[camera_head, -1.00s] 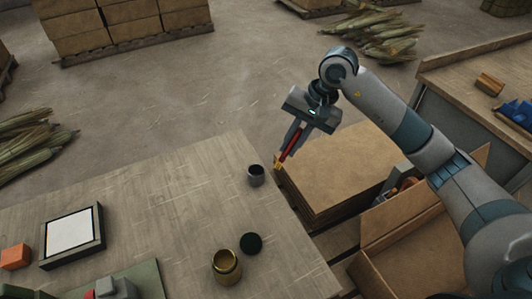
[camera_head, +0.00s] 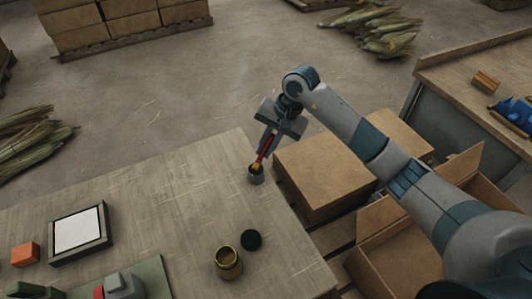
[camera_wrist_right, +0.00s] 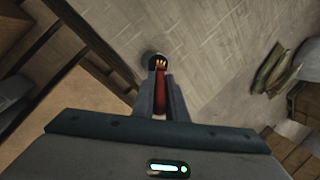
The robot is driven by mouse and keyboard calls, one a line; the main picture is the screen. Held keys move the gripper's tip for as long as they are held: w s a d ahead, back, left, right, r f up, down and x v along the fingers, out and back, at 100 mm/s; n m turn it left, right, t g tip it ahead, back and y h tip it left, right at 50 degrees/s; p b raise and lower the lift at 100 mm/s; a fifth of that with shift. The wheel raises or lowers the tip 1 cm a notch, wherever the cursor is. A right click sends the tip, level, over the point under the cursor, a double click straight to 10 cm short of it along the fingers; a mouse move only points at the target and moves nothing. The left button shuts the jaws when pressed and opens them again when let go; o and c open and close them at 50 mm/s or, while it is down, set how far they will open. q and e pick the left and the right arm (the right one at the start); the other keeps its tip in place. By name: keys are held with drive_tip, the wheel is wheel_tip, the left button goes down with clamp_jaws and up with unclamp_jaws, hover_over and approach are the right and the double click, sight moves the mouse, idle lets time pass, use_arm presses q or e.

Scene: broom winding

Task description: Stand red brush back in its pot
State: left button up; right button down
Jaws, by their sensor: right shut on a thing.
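My left gripper is not in view.
On the table (camera_head: 160,195) are a brass jar (camera_head: 228,263), a dark round lid (camera_head: 251,240), a framed white panel (camera_head: 78,232) and an orange block (camera_head: 25,254). Cardboard (camera_head: 320,170) is stacked beyond the table's right edge.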

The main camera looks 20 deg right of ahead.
sight(259, 160)
drive_tip(key=shift+f+p, duration=0.7)
drive_tip(key=shift+f, duration=0.8)
drive_tip(key=shift+f+b, duration=0.35)
drive_tip(key=shift+b, duration=0.15)
drive_tip(key=c, duration=1.8)
unclamp_jaws()
drive_tip(key=shift+o, duration=0.2)
